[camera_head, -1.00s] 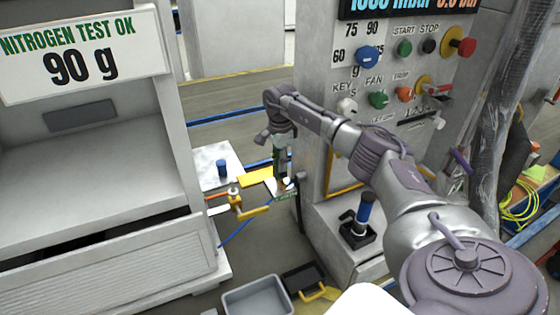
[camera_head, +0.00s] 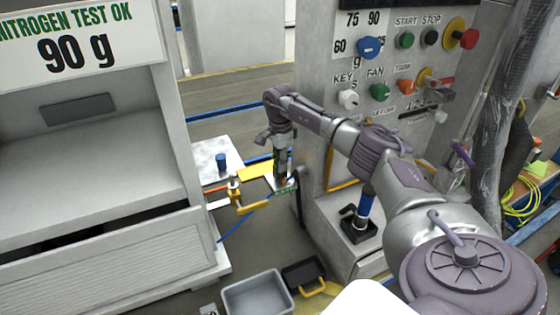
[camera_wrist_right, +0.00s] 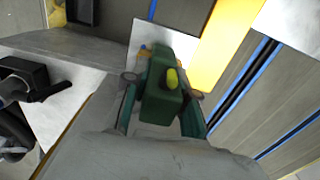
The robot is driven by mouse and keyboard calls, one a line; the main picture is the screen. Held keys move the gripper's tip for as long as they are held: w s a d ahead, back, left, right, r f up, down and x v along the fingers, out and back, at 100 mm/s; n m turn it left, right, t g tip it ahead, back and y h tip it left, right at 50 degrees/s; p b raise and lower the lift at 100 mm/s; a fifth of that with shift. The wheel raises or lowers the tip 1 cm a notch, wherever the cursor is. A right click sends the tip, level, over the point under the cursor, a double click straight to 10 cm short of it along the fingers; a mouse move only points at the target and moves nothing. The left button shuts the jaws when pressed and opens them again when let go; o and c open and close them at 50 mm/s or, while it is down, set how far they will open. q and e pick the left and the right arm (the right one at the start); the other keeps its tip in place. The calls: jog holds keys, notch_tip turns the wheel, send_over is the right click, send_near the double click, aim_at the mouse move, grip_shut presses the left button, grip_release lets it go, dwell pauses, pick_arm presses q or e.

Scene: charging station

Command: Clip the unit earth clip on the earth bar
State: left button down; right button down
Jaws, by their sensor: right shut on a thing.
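My right gripper (camera_head: 281,178) reaches down beside the machine column and is shut on a green clip (camera_head: 287,190). In the right wrist view the clip (camera_wrist_right: 161,95) is a dark green block with a yellow knob on top, between the two fingers (camera_wrist_right: 160,118) of the gripper. Its front end lies over a pale plate and close to a yellow strip. I cannot tell whether the clip touches anything below it. I cannot make out the earth bar for certain. My left gripper is not in view.
A yellow plate (camera_head: 256,170) and a yellow handle with an orange post (camera_head: 235,190) stand just left of my right gripper. The control panel column (camera_head: 318,120) rises close on the right. A grey bin (camera_head: 257,297) lies on the floor in front.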

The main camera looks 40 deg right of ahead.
jog(key=shift+f, duration=0.4)
jog(key=c, duration=0.8)
grip_release()
jog(key=shift+c, duration=0.2)
notch_tip(320, 180, up, 12)
jog(key=shift+r, duration=0.1)
